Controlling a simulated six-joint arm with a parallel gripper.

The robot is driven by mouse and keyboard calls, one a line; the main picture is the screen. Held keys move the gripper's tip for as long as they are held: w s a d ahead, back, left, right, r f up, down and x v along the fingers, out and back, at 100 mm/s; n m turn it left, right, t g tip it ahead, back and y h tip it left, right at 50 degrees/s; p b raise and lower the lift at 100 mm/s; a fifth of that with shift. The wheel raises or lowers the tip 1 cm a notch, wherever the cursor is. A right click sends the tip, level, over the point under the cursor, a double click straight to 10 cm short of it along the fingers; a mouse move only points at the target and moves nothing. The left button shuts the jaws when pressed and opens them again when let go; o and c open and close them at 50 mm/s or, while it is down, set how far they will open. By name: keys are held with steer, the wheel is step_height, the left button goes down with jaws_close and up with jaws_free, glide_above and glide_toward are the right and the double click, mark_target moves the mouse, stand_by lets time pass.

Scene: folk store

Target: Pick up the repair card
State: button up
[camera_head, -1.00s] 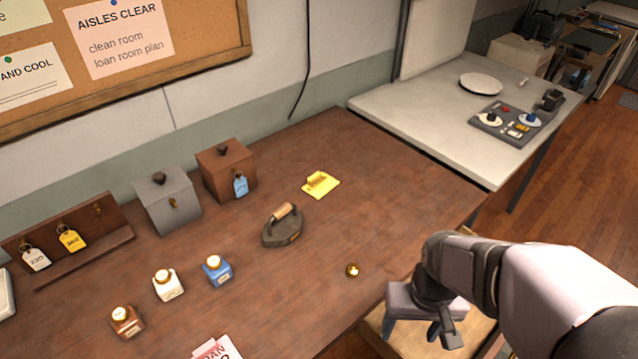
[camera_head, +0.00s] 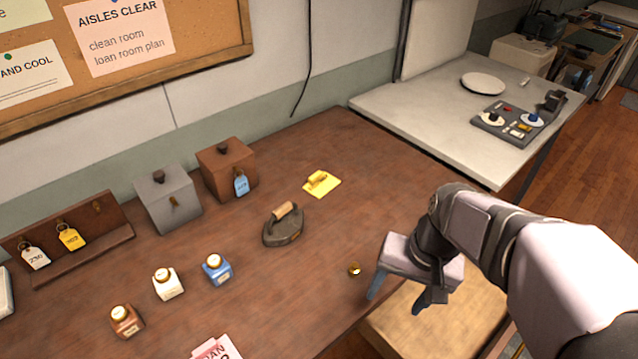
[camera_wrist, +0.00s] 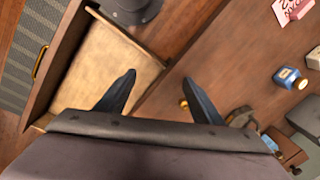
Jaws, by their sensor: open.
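A yellow card (camera_head: 329,188) with a small yellow raised piece on it lies flat towards the back of the brown table, right of the iron. A pink card (camera_head: 216,350) lies at the front edge of the head view, partly cut off; its print seems to read "LOAN". It also shows in the wrist view (camera_wrist: 290,9). I cannot read "repair" on either card. My gripper (camera_head: 396,299) is open and empty at the table's right front edge, well away from both cards. Its two spread fingers also show in the wrist view (camera_wrist: 159,79).
A flat iron (camera_head: 283,228) stands mid-table. A small brass piece (camera_head: 354,270) lies near my gripper. Several ink bottles, such as the blue one (camera_head: 217,270), stand at left. A brown box (camera_head: 226,172) and grey box (camera_head: 167,200) stand behind. An open drawer (camera_wrist: 100,62) lies below my gripper.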

steer(key=w+a+m+t+y+b, duration=0.1)
steer(key=w+a+m+y, duration=0.1)
steer(key=w+a+m, duration=0.45)
steer(key=w+a+m+t+y+b, duration=0.1)
steer(key=w+m+t+y+b, duration=0.15)
steer(key=w, duration=0.75)
steer(key=w+a+m+t+y, duration=0.15)
steer(key=w+a+m, duration=0.3)
steer(key=w, duration=0.45)
steer(key=m+t+y+b, duration=0.2)
steer(key=m+t+y, duration=0.1)
steer(key=m, duration=0.7)
glide_toward(318, 182)
step_height(318, 182, up, 7)
steer(key=w+a, duration=0.2)
steer(key=shift+n, duration=0.35)
step_height(318, 182, down, 4)
steer(key=shift+s+f, duration=0.2)
steer(key=shift+a+f, duration=0.1)
steer(key=shift+f, duration=0.05)
steer(key=shift+f+x, duration=0.1)
steer(key=shift+x, duration=1.7)
steer(key=shift+f+x, duration=0.15)
steer(key=shift+x, duration=1.65)
steer(key=shift+c, duration=0.6)
steer(key=c, duration=1)
